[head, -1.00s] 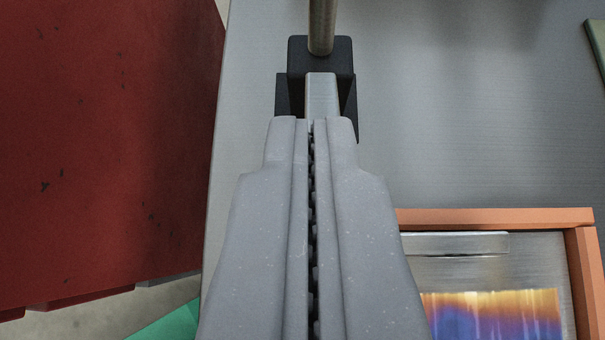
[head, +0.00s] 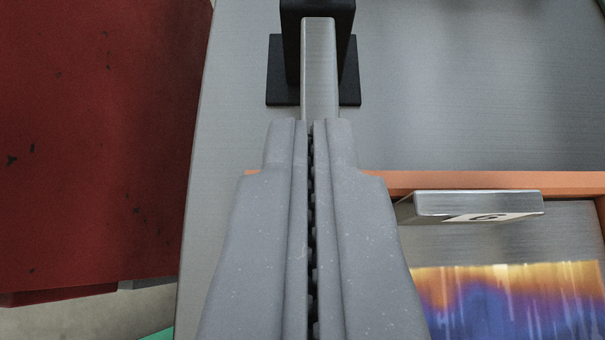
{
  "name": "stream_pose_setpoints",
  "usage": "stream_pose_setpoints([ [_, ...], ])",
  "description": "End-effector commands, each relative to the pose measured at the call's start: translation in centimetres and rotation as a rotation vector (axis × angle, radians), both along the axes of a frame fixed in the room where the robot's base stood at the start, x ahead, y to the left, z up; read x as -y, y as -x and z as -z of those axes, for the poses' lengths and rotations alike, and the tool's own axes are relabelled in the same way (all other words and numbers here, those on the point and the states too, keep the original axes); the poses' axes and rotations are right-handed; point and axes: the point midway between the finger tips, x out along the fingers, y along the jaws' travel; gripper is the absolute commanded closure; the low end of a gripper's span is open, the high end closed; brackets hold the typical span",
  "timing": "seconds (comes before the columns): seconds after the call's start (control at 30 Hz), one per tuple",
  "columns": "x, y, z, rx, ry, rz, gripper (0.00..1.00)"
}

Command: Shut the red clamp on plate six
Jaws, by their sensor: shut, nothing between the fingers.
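My gripper (head: 311,124) is shut and empty, its two grey fingers pressed together and pointing up the picture. Just beyond its tips is a clamp with a brushed metal bar (head: 319,65) on a black mount (head: 348,85). The fingertips overlap the bar's near end in the picture; I cannot tell whether they touch it. No red shows on this clamp. A metal tab marked 6 (head: 470,205) sits to the right, at the edge of a plate (head: 568,235) with an orange border (head: 480,181). The fingers hide the border's left part.
The metal top is clear at the upper right. A rainbow-tinted metal patch (head: 510,300) lies at the lower right.

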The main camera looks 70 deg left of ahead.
Motion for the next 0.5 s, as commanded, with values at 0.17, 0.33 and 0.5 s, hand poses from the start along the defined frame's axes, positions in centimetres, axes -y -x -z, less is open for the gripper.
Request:
stream_pose_setpoints([
  [0.17,-0.37,0.58,1.27,-0.015,0.016,-0.022,1.00],
  [0.33,-0.42,0.68,1.52,-0.019,0.018,-0.024,1.00],
  [0.5,-0.45,0.76,1.74,-0.023,0.020,-0.026,1.00],
])
